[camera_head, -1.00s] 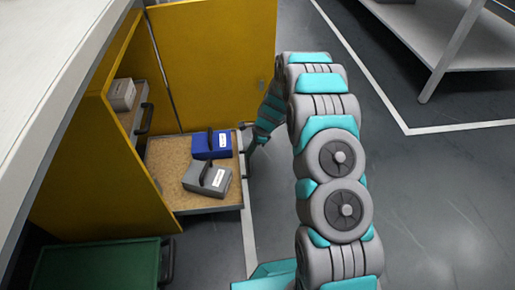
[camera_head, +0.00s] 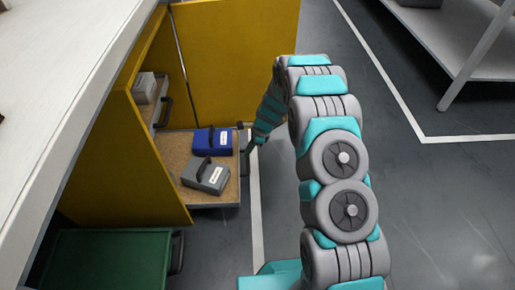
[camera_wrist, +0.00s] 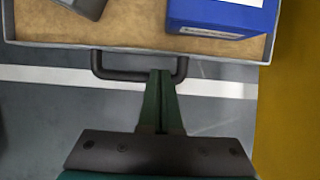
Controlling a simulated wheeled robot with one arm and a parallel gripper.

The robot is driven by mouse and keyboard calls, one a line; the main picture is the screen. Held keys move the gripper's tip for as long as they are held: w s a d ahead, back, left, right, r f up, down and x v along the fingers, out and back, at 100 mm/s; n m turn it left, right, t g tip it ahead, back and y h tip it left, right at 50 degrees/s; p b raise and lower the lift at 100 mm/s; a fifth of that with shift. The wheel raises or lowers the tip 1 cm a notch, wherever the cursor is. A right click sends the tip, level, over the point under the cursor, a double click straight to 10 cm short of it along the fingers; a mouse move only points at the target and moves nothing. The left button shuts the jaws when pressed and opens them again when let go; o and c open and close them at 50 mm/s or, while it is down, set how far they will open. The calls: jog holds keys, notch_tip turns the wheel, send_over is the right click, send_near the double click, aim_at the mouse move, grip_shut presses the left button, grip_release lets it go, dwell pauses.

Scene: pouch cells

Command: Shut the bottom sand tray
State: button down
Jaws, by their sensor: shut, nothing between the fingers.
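The bottom sand tray (camera_head: 222,197) is a sand-filled drawer sticking out of the yellow cabinet (camera_head: 125,165), partly pulled out. A blue box (camera_head: 213,141) and a grey box (camera_head: 205,177) with dark tops lie in it. In the wrist view the tray's front rim (camera_wrist: 55,45) runs across the top, with a dark bar handle (camera_wrist: 115,74) below it. My gripper (camera_wrist: 161,73) is shut and empty, its fingertips at the handle's right half. Whether they touch it I cannot tell. In the head view my gripper is at the tray's front, mostly hidden by my arm.
A yellow door (camera_head: 238,60) stands open behind the tray. An upper drawer (camera_head: 161,95) with a light box sits inside the cabinet. A green drawer (camera_head: 105,262) stands out nearer me. A white worktop (camera_head: 70,80) is at left. Floor at right is clear up to a shelf (camera_head: 470,35).

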aim_at(180, 158)
jog(key=a+p, duration=0.2)
jog(key=a, duration=0.6)
jog(key=a+p, duration=0.3)
jog(key=a, duration=0.6)
jog(key=w+a+p, duration=0.1)
jog(key=a+p, duration=0.2)
jog(key=a, duration=0.6)
jog(key=shift+a, duration=0.1)
jog(key=shift+r, duration=0.1)
jog(key=shift+r, duration=0.5)
jog(key=v, duration=0.6)
jog(key=shift+d+r, duration=0.2)
jog(key=shift+d, duration=0.3)
